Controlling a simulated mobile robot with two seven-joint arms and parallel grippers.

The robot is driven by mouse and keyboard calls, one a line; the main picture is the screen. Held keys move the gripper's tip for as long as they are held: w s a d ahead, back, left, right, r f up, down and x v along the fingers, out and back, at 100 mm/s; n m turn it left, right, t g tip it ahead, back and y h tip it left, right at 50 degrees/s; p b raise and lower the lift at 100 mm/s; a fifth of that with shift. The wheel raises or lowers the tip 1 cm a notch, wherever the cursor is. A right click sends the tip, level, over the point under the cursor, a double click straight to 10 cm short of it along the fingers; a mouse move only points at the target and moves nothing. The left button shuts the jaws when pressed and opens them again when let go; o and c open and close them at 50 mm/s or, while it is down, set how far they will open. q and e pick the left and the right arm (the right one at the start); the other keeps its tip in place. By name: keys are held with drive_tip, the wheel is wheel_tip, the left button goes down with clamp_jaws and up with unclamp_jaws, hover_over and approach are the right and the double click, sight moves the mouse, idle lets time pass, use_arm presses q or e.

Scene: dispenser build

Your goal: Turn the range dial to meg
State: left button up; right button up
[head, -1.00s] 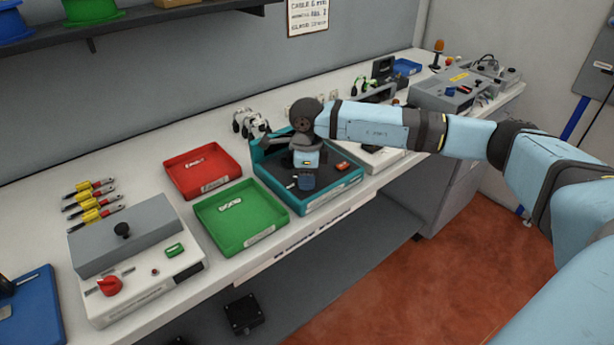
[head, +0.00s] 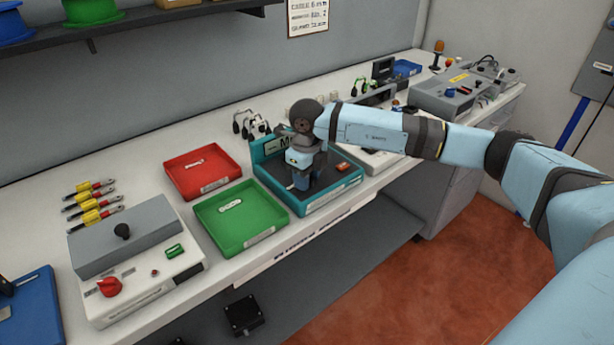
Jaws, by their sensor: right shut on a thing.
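The teal-framed unit (head: 326,205) with a dark face sits on the bench in the middle of the view. A sign with partly hidden lettering starting with "M" (head: 284,142) stands at its back edge. My right gripper (head: 300,182) points down over the unit's face and is shut on a small blue dial (head: 299,184) there. The gripper hides most of the dial, and its pointer and range marks cannot be read. A small red part (head: 343,167) shows on the face to the right of the gripper. My left gripper is not in view.
A green tray (head: 268,232) and a red tray (head: 171,183) stand left of the unit. A grey and white box with a red knob (head: 109,287) is further left. My right arm spans the bench's right side.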

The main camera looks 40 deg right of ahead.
idle(0.4)
drive_tip(key=o, duration=0.8)
drive_tip(key=shift+o, duration=0.5)
drive_tip(key=shift+r, duration=0.1)
wheel_tip(320, 180, up, 14)
drive_tip(key=shift+f, duration=0.2)
